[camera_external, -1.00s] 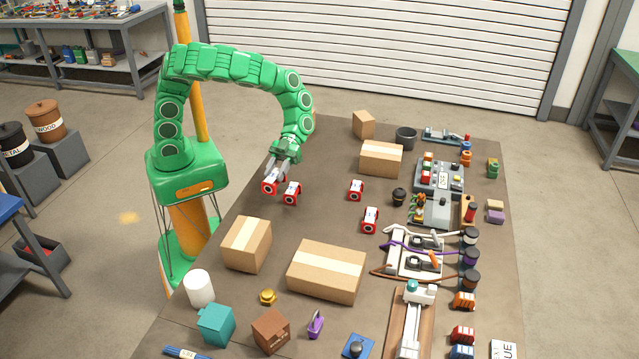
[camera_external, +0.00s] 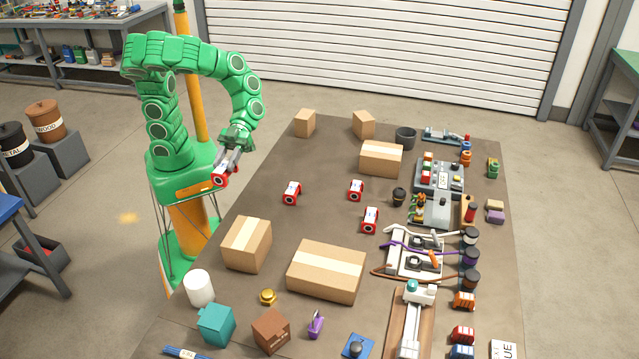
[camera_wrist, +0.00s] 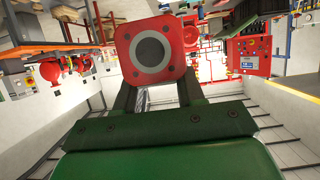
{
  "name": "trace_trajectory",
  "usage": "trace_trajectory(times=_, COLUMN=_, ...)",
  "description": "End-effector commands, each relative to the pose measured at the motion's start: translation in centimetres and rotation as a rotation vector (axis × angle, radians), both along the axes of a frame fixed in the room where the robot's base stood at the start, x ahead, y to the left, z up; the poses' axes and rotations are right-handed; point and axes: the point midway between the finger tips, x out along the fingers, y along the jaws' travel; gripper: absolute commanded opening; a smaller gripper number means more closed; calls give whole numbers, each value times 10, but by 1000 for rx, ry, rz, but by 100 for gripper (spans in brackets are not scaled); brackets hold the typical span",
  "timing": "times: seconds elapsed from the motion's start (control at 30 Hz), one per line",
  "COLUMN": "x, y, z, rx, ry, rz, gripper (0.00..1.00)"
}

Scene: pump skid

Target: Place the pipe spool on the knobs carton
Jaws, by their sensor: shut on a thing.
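My gripper (camera_external: 228,160) is shut on a red and white pipe spool (camera_external: 220,177), held up beside the table's left edge, close to my own column. In the wrist view the spool's red square flange (camera_wrist: 153,50) with its round bore faces the camera between the fingers. Three like spools stand on the table: one at the left (camera_external: 292,193), one in the middle (camera_external: 356,190) and one lower right of it (camera_external: 370,220). Several plain cardboard cartons stand on the table; I cannot read which one is the knobs carton.
Cartons stand at the front left (camera_external: 247,244), front middle (camera_external: 327,272), back middle (camera_external: 381,159), back (camera_external: 364,125) and back left (camera_external: 305,122). A dark pot (camera_external: 405,138) is at the back. Pump equipment fills the right side.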

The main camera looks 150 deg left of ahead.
Motion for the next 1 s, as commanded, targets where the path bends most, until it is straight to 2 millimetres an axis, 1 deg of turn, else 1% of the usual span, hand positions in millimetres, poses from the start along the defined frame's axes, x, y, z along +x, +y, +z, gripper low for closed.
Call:
trace_trajectory(times=0.03, x=-2, y=-7, z=3, rx=1, ry=-1, rz=2, gripper=0)
trace_trajectory(times=0.2, x=-6, y=-21, z=10, rx=1, ry=-2, rz=7, gripper=0)
trace_trajectory(times=0.33, x=-6, y=-26, z=12, rx=1, ry=-1, rz=9, gripper=0)
trace_trajectory(times=0.43, x=-1, y=-25, z=8, rx=0, ry=2, rz=9, gripper=0)
trace_trajectory(times=0.57, x=15, y=-22, z=0, rx=-1, ry=4, rz=8, gripper=0)
trace_trajectory(times=0.8, x=48, y=-15, z=-15, rx=-1, ry=3, rz=9, gripper=0)
trace_trajectory(times=1.0, x=74, y=-11, z=-24, rx=-4, ry=-2, rz=7, gripper=0)
